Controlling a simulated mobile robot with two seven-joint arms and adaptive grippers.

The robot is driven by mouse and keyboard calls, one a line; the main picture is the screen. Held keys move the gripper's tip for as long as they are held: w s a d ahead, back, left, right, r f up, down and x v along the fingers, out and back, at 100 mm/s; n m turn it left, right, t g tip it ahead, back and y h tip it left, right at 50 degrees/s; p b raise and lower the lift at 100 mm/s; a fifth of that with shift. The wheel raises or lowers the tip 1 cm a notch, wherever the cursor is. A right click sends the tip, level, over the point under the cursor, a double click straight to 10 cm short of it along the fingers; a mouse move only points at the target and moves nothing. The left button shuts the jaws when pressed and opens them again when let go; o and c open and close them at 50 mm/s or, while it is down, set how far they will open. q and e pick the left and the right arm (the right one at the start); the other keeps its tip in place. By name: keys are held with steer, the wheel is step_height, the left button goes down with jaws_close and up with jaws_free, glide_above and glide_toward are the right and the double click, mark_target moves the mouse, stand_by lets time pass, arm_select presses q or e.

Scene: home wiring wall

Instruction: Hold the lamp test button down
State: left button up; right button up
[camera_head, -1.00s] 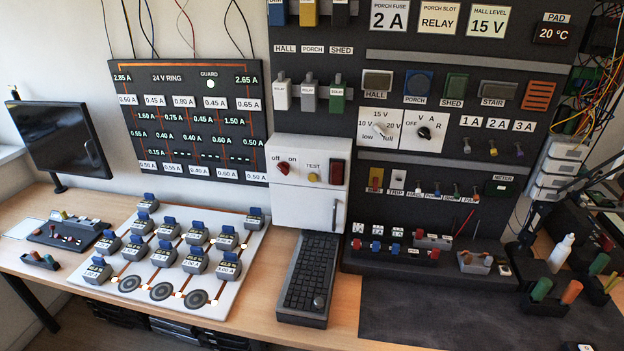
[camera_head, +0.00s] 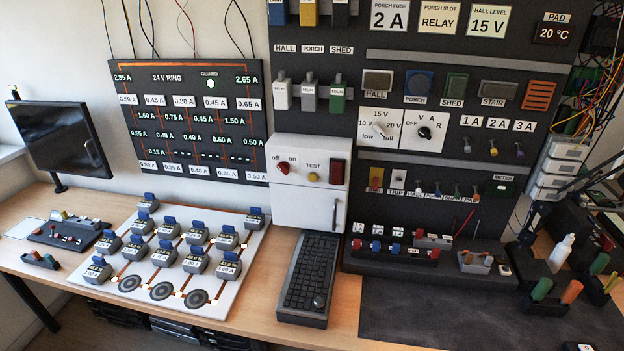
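A yellow round button (camera_head: 313,177) under a "TEST" label sits on the white box (camera_head: 310,204) at the middle of the wall. A red knob (camera_head: 283,168) marked off and on is to its left, and a dark red block (camera_head: 337,173) is to its right. I cannot tell whether the button is pressed; nothing touches it. No button labelled as lamp test is readable. Neither of my grippers is in view.
A keyboard-like black panel (camera_head: 310,276) stands below the white box. A white board (camera_head: 228,286) with several grey blocks lies on the table at left. The black wall panel (camera_head: 420,146) with switches and dials is at right. The dark mat (camera_head: 450,312) is mostly clear.

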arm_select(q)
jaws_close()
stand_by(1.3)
